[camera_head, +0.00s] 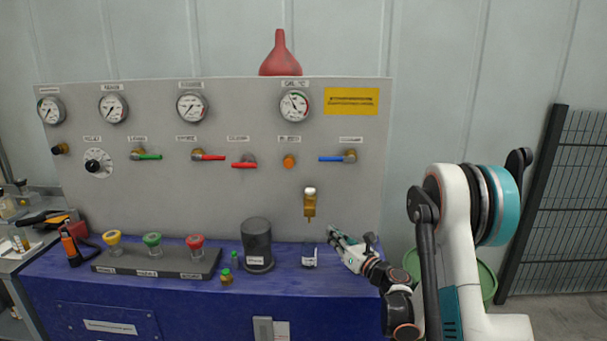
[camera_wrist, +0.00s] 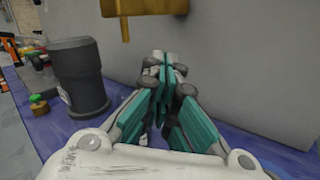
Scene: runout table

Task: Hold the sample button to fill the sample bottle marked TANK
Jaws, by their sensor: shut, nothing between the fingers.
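A small sample bottle (camera_head: 309,257) with a white label stands upright on the blue bench top, below a brass sample tap (camera_head: 310,207). The label is too small to read. The tap has a pale round button (camera_head: 310,190) on top. My gripper (camera_head: 333,234) is shut and empty, just right of the bottle and lower than the tap. In the wrist view the closed fingers (camera_wrist: 165,64) point toward the panel, below and right of the brass tap (camera_wrist: 143,8). I cannot make out the bottle there; the fingers cover that area.
A black tray (camera_head: 157,264) holds yellow, green and red knobs. The grey panel (camera_head: 230,125) with gauges and valve levers rises behind. A green bin (camera_head: 487,279) is at right.

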